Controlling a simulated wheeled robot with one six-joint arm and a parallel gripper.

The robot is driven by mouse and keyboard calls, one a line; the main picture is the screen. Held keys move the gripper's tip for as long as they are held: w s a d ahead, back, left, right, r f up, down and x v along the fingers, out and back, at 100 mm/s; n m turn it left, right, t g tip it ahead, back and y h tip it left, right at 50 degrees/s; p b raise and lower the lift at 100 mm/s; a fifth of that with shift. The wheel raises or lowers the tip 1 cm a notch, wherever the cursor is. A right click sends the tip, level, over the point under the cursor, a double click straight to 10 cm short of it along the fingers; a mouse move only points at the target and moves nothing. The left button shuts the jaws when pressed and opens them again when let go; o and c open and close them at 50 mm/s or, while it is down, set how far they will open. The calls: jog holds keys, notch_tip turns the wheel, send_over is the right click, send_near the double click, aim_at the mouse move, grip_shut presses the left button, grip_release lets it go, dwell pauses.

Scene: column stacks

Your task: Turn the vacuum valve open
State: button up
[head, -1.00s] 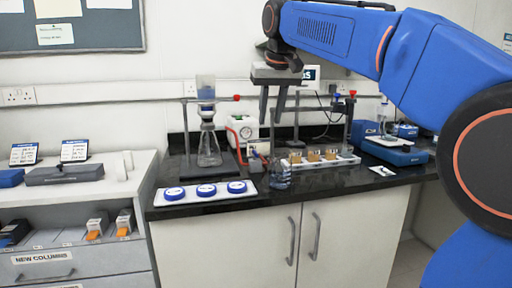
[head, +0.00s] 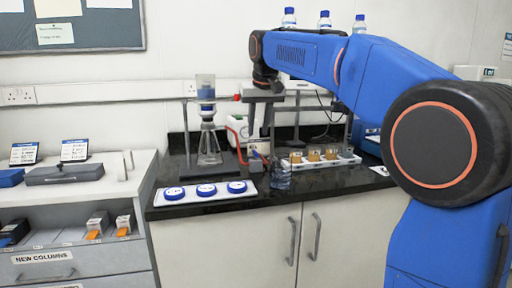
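A small pale box with a coloured fitting (head: 257,151), which looks like the valve, stands on the black bench in front of the white pump (head: 237,128). The pump has red tubing and a round dial. The handle's position is too small to tell. The fingers partly cover the pump's right side and the area above the fitting. I cannot tell whether they touch it.
A flask (head: 209,147) on a dark stand base is at left. Blue-capped discs lie on a white tray (head: 219,197) in front. Bottles (head: 324,21) stand high behind my arm.

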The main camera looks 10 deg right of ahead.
aim_at(255, 151)
jog(key=x, duration=0.8)
jog(key=shift+f, duration=0.1)
grip_shut()
